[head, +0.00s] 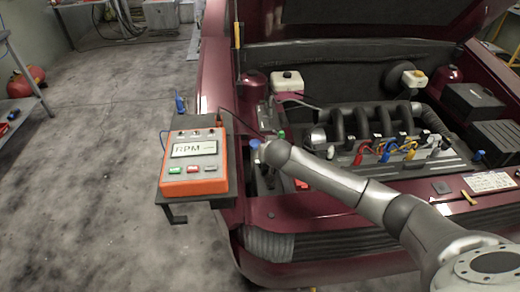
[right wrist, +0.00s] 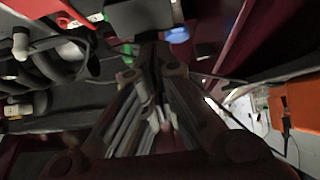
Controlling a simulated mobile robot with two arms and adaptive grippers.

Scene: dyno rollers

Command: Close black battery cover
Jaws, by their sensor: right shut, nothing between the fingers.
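Two black boxes stand at the right of the engine bay in the head view, an upper one (head: 474,101) and a lower one (head: 498,143). I cannot tell whether either is the black battery cover. My right arm crosses the front of the bay from the right, and its wrist end hangs over the bay's left front corner; its fingers are hidden there. In the right wrist view my right gripper (right wrist: 156,58) is shut and empty. A dark block (right wrist: 140,18) lies beyond the fingertips, with a green part and a blue part (right wrist: 178,35) beside it. My left gripper is not in view.
An orange RPM meter (head: 195,186) sits on a dark stand left of the car. The engine (head: 350,125) with coloured connectors fills the middle of the bay.

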